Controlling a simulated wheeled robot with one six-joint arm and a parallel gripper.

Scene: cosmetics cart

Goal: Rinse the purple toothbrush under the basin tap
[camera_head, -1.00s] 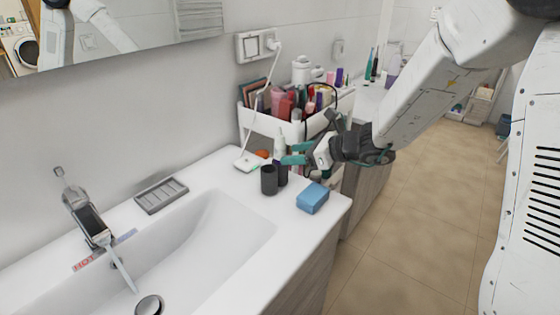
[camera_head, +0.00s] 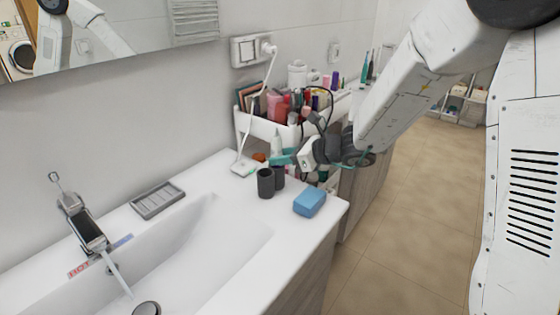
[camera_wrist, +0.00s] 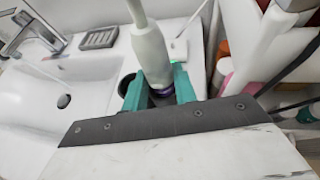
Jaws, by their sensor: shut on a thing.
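The toothbrush is a white electric one with a purple band low on its handle (camera_wrist: 150,50). It stands roughly upright in my gripper (camera_wrist: 160,86), whose teal fingers close around the handle near the band. In the head view my gripper (camera_head: 284,159) is right of the basin, by the dark cups, with the white toothbrush (camera_head: 277,142) rising above the fingers. The basin (camera_head: 205,245) is white. Its tap (camera_head: 88,230) stands at the left, with a pale streak like running water below it. The toothbrush's lower end is mostly hidden.
Two dark cups (camera_head: 265,183) stand close below my gripper. A blue block (camera_head: 309,202) lies at the counter's right corner. A grey soap dish (camera_head: 157,200) lies by the wall. A crowded white cart (camera_head: 262,127) with a dark cable is behind my gripper. The space above the basin is clear.

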